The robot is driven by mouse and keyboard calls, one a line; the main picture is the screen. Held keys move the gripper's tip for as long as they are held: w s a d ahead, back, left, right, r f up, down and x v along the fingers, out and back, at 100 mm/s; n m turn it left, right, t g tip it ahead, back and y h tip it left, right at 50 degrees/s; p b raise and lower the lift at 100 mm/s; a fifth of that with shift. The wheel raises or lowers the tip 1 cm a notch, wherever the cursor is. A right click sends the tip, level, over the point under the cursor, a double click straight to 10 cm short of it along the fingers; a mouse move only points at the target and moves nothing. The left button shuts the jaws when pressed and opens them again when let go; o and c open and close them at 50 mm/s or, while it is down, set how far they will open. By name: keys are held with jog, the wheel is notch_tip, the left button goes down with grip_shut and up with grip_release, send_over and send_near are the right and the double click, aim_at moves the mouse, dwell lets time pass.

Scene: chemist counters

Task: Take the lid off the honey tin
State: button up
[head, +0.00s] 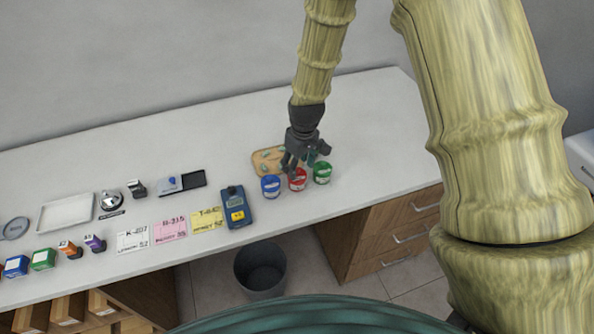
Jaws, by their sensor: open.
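Three small tins stand in a row near the counter's front edge: a blue tin (271,187), a red tin (298,183) and a green tin (322,173). Each has a pale label; the print is too small to tell which one is honey. My gripper (304,166) points down from above, open and empty, over the back of the red tin. One finger overlaps the red tin's top edge in the picture; I cannot tell whether it touches. The other finger is up and to the right, behind the green tin. The gripper partly hides the red tin's top.
A tan patterned board (265,160) lies behind the tins. A blue handheld device (237,207) and yellow, pink and white cards (207,220) lie to the left. The white counter (375,125) is clear at the right. A dark bin (260,270) stands below.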

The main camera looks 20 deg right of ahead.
aim_at(301, 176)
jog(key=shift+w+a+f+p, duration=0.1)
jog(key=shift+f+p, duration=0.25)
jog(key=shift+f, duration=0.9)
grip_shut()
